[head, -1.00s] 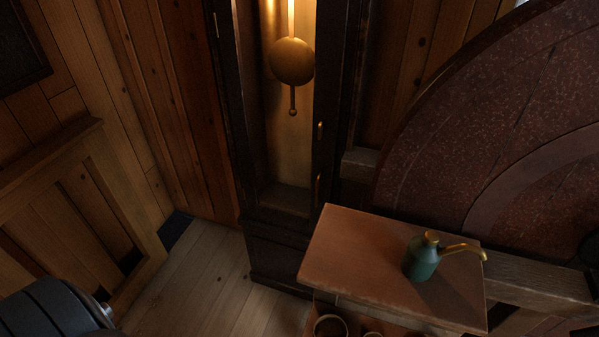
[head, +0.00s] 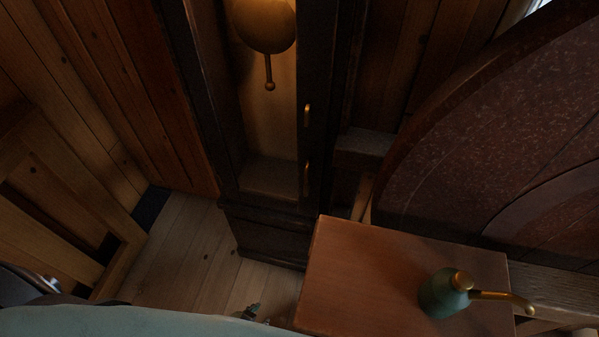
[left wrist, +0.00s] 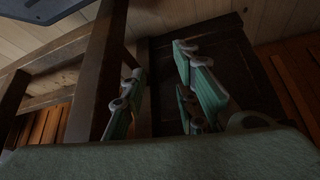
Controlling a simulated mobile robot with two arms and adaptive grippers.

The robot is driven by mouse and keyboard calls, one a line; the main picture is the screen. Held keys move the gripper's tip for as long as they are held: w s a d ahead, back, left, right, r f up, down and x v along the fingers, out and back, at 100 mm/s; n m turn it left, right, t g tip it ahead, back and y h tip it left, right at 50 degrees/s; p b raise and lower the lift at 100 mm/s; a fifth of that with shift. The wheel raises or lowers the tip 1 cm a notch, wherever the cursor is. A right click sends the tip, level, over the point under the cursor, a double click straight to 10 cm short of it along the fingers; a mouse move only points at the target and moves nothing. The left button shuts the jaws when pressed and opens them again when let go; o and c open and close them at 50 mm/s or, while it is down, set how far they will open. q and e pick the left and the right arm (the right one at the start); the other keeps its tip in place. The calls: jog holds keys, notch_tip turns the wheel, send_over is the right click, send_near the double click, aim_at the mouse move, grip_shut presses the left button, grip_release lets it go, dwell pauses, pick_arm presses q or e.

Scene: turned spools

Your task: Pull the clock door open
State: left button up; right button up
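The tall dark clock (head: 270,228) stands against the plank wall in the head view. Its door (head: 313,140) is a dark frame around a lit interior, and it looks shut. Two small brass fittings (head: 307,115) sit one above the other on its right side; I cannot tell which is the handle. The brass pendulum (head: 265,22) hangs inside. My left gripper (head: 256,312) is low at the bottom edge, below and in front of the clock, apart from the door. In the left wrist view its fingers (left wrist: 160,78) are spread with nothing between them. My right gripper is not in view.
A wooden bench top (head: 365,275) stands right of the clock's foot, with a green oil can (head: 445,293) on it. A large round stone (head: 490,130) is behind it. Bare floor (head: 190,245) lies left of the clock. A wooden frame (head: 75,220) is at left.

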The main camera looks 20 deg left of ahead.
pick_arm(q)
jog(key=w+d+r+t, duration=0.3)
jog(key=w+r, duration=0.4)
jog(key=w, duration=0.2)
jog(key=t+h+b, duration=0.2)
jog(key=t, duration=0.7)
send_near(305, 183)
jog(key=w, duration=0.3)
jog(key=shift+n, duration=0.3)
jog(key=w, duration=0.2)
jog(key=w+d+p, duration=0.1)
jog(key=w, duration=0.1)
jog(key=w+d, duration=0.1)
jog(key=w, duration=0.1)
jog(key=shift+w, duration=0.7)
jog(key=shift+c, duration=0.3)
grip_shut()
jog(key=shift+s, duration=0.1)
